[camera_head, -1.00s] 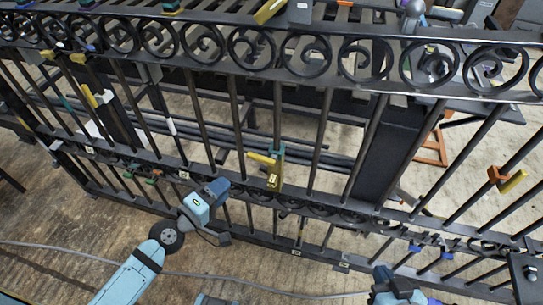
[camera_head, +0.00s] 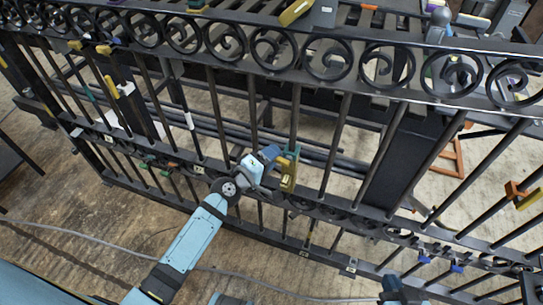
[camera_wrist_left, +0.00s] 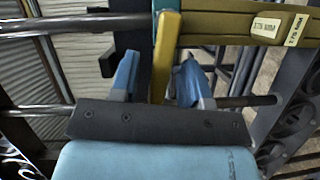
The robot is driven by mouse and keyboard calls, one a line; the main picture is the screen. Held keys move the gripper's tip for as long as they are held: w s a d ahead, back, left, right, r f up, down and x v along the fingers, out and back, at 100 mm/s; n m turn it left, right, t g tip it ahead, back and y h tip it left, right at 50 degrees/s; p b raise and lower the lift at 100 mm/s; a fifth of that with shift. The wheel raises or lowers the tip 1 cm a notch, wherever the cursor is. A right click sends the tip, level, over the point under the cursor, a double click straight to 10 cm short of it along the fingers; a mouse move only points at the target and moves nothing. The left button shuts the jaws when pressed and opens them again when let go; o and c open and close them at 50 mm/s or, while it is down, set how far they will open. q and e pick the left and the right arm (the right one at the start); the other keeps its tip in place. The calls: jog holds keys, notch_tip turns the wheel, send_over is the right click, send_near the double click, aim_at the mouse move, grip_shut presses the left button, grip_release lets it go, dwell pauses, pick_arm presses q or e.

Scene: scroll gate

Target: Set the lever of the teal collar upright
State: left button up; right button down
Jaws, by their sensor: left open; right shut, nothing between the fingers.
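The teal collar (camera_head: 294,149) sits on a bar in the middle of the gate, above an olive-yellow block (camera_head: 288,181). Its yellow lever (camera_wrist_left: 167,50) sticks out sideways to the left, and in the head view my left gripper mostly hides it. My left gripper (camera_head: 270,154) is open beside the collar. In the left wrist view its blue fingers (camera_wrist_left: 158,78) stand on either side of the lever, with gaps showing. A little teal (camera_wrist_left: 163,5) shows at the top there. My right gripper (camera_head: 392,286) is shut and empty low in the head view, away from the collar.
The dark gate bars stand close around my left gripper, with a scrolled rail (camera_head: 272,50) above. Other levers sit on other bars, such as an orange collar (camera_head: 514,190) at right and a yellow lever (camera_head: 111,87) at left. A grey cable (camera_head: 95,248) lies on the floor.

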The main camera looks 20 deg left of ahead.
pick_arm(q)
jog(key=shift+w+d, duration=0.1)
jog(key=shift+w, duration=0.05)
jog(key=shift+c, duration=0.2)
grip_shut()
